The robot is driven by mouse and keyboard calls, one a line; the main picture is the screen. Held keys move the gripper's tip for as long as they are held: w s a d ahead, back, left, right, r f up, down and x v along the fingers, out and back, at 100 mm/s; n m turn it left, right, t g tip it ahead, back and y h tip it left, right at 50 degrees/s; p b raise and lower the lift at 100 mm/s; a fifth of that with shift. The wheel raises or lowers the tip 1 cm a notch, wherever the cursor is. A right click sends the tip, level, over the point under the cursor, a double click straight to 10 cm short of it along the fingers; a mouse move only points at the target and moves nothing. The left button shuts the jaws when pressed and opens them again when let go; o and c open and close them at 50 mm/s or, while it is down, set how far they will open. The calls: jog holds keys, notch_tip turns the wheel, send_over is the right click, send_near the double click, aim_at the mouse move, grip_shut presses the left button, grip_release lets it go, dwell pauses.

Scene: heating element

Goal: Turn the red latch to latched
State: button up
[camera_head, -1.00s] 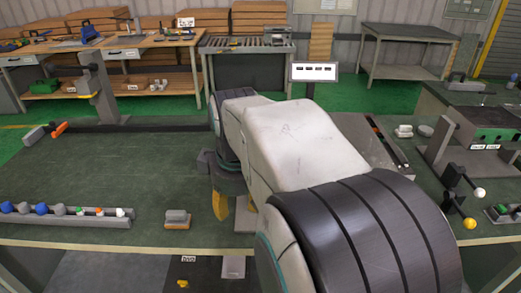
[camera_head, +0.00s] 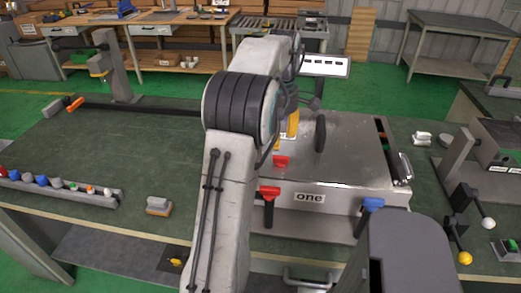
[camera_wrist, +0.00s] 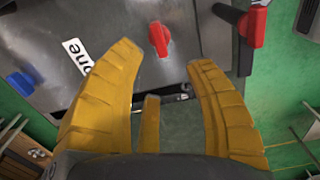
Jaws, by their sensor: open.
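A grey metal box labelled "one" (camera_head: 350,165) stands on the bench in the head view. A red handle (camera_head: 269,193) with a black stem hangs at its front left; a smaller red piece (camera_head: 281,161) sits on its top. A blue handle (camera_head: 372,204) is at its front right. In the wrist view, a red knob (camera_wrist: 158,38) lies just beyond my open, empty gripper (camera_wrist: 163,58), between the fingertips in the picture, with no contact visible. A second red handle (camera_wrist: 254,26) with a dark bar is right of the right finger. My arm partly hides the box's left side.
A rail of coloured knobs (camera_head: 55,187) and a small grey block (camera_head: 158,205) are on the bench at left. Levers with white and yellow balls (camera_head: 465,258) stand at right. The bench's left middle is clear.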

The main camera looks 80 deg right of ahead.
aim_at(279, 156)
jog(key=shift+s+d+f, duration=0.2)
jog(key=shift+s+f, duration=0.1)
jog(key=shift+f, duration=0.25)
jog(key=shift+f+b, duration=0.4)
jog(key=shift+f, duration=2.85)
jog(key=shift+o, duration=0.4)
grip_shut()
